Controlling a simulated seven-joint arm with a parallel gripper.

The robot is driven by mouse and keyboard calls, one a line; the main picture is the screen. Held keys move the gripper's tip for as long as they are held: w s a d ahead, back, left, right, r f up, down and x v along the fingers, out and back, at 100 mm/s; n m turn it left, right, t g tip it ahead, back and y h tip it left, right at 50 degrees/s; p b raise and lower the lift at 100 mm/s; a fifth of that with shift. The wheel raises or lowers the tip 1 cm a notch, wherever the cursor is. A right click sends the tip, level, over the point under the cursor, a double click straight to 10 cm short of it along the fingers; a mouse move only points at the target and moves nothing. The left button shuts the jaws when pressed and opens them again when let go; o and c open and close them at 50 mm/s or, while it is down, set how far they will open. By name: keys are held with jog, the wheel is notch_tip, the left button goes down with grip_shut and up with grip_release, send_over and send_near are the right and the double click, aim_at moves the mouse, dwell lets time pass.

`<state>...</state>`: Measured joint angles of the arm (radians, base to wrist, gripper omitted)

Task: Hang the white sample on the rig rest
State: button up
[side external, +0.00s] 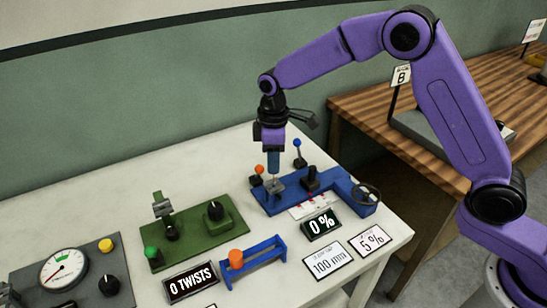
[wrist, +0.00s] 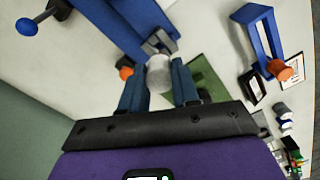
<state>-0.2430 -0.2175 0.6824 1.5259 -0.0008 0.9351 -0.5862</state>
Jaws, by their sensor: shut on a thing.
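My gripper (side external: 273,163) points straight down over the blue rig (side external: 323,189), close above its grey clamp (side external: 275,186). In the wrist view the two blue fingers (wrist: 159,82) are shut on a whitish round piece (wrist: 158,68), which looks like the white sample. Its far end is close to the grey clamp; I cannot tell whether they touch. The sample is too small to make out in the side view. A blue rack (side external: 262,262) with two end posts and a bar stands in front, with an orange piece (side external: 236,258) at its left end; it may be the rig rest.
A green fixture (side external: 205,232) with a clamp and knobs stands left of the rig, and a gauge panel (side external: 70,275) farther left. Signs reading 0 TWISTS (side external: 190,282) and 0 % (side external: 321,223) stand in front. The white table's back left is clear.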

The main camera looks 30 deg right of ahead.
aim_at(273, 182)
jog(key=shift+f, duration=2.6)
jog(key=o, duration=1.1)
notch_tip(273, 182, up, 18)
jog(key=shift+f, duration=0.25)
